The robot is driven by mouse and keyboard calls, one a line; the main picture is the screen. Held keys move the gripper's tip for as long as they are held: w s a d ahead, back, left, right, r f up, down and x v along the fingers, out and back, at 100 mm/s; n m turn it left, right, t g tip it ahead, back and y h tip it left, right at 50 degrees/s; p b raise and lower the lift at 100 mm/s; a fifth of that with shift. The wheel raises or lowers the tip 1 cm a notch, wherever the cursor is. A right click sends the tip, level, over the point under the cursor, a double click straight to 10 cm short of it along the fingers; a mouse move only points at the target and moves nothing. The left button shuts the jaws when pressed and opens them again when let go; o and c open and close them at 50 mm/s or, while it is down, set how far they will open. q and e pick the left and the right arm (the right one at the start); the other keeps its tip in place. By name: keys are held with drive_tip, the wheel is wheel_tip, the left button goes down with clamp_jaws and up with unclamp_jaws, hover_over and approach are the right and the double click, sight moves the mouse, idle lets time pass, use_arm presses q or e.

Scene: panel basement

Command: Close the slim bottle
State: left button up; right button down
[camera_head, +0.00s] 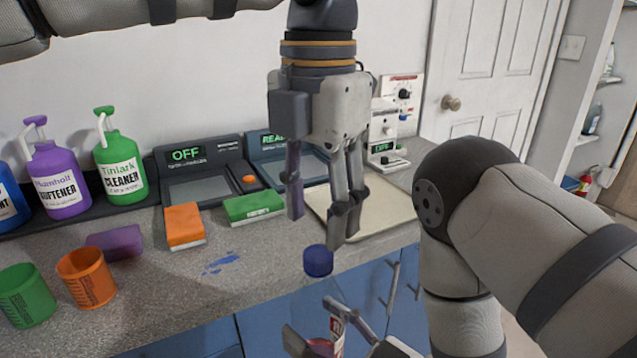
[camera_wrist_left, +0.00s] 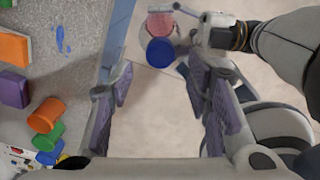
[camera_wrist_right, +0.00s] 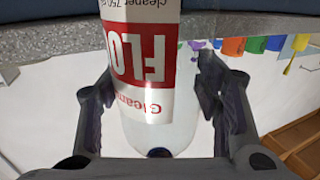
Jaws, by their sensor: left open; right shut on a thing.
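The slim bottle (camera_wrist_right: 150,60) is clear with a red and white label, and its lower end also shows in the head view (camera_head: 338,332). My right gripper (camera_wrist_right: 152,95) is shut around it beyond the counter's front edge. A blue cap (camera_head: 318,260) is above the bottle's label and also shows in the left wrist view (camera_wrist_left: 160,52). The clear upper bottle is faint, so I cannot tell whether the cap sits on the neck. My left gripper (camera_head: 318,222) points down just above the cap, open and empty, its fingers apart from the cap.
Orange (camera_head: 87,278) and green (camera_head: 27,294) cups stand at the counter's left. Purple (camera_head: 60,180) and green (camera_head: 121,165) jugs stand behind. Sponges, scales and a pale tray (camera_head: 385,212) occupy the back. The blue cabinet (camera_head: 280,325) is below the counter edge, close to my right gripper.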

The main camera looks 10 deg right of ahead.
sight(318, 253)
use_arm(q)
wheel_tip(318, 253, down, 5)
drive_tip(key=shift+f, duration=0.1)
idle(0.3)
clamp_jaws()
drive_tip(key=shift+o, duration=0.7)
unclamp_jaws()
